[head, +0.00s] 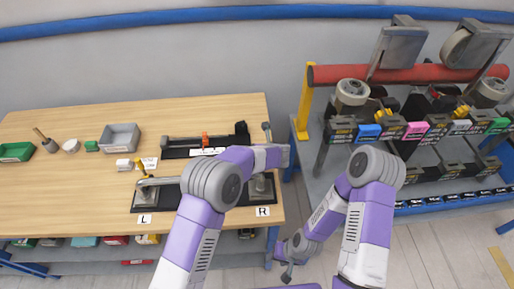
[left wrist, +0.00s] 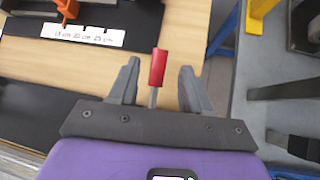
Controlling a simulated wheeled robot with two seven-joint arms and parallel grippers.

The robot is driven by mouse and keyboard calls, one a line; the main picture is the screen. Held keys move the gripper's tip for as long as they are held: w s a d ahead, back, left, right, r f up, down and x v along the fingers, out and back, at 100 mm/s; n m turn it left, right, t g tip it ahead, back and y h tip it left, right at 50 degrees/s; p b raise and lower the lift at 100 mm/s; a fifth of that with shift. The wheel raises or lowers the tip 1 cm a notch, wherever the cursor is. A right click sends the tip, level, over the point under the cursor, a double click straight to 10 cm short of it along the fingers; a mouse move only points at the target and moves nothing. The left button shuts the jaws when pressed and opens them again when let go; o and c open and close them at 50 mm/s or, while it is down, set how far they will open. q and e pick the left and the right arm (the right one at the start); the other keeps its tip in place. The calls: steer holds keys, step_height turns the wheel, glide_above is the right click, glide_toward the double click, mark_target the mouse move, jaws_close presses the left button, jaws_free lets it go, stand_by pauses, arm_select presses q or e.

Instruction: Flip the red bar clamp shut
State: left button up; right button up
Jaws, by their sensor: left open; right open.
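The red handle (left wrist: 157,68) of the bar clamp stands on a thin metal rod between the two fingers of my left gripper (left wrist: 160,66) in the left wrist view. The fingers are open, with a gap on each side of the handle. In the head view my left arm covers the handle; a metal clamp part (head: 262,186) shows on the black base above the R label (head: 263,211). My right gripper (head: 287,271) hangs low in front of the table's right end, away from the clamp, and holds nothing that I can see.
A second clamp with a yellow handle (head: 140,163) stands near the L label (head: 144,218). Behind is a black rail with an orange slider (head: 205,139) and a ruler strip (left wrist: 83,35). A grey bin (head: 120,138) sits farther left. A loaded rack (head: 415,130) stands right of the table.

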arm_select(q)
steer(key=shift+x, duration=3)
steer(key=shift+c, duration=0.5)
jaws_close()
